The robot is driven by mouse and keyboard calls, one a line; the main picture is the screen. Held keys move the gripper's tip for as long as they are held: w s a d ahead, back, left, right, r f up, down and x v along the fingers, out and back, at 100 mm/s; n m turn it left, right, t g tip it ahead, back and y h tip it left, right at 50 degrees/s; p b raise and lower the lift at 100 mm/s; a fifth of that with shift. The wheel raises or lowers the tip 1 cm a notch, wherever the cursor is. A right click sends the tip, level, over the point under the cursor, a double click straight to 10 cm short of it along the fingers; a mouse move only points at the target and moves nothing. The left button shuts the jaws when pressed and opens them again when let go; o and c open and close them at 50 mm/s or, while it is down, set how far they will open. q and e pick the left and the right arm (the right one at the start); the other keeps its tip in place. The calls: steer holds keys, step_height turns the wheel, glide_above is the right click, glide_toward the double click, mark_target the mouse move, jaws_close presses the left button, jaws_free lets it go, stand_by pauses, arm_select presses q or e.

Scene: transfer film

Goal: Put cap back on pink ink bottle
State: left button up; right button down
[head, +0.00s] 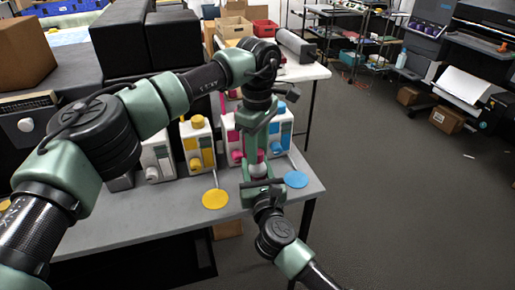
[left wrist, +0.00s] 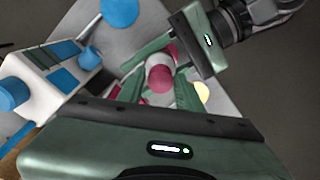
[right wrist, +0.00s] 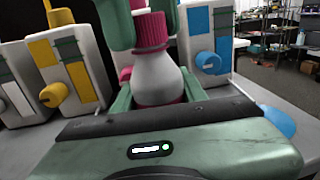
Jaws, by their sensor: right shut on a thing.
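A small ink bottle with a pale grey body (right wrist: 158,78) and a pink base stands upright between the fingers of my right gripper (head: 262,184), which is shut on it. A pink cap (right wrist: 150,32) sits at the top of the bottle; whether it is fully seated I cannot tell. My left gripper (head: 257,150) points down from above. Its fingers are apart, on either side of the cap, which also shows in the left wrist view (left wrist: 159,78). Contact between these fingers and the cap is unclear. The bottle is largely hidden in the head view.
A grey table (head: 150,225) carries white ink units with yellow (head: 197,145), pink and blue (head: 280,130) parts. A yellow disc (head: 215,199) and a blue disc (head: 296,179) lie near its front edge. Open floor lies to the right.

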mark_target(258, 172)
arm_select(q)
steer(key=shift+o, duration=0.8)
step_height(258, 172, up, 12)
arm_select(e)
steer(key=c, duration=0.7)
jaws_free()
steer(key=shift+s, duration=0.15)
steer(key=s, duration=0.3)
steer(key=s+d, duration=0.1)
steer(key=s, duration=0.3)
steer(key=shift+s+d, duration=0.2)
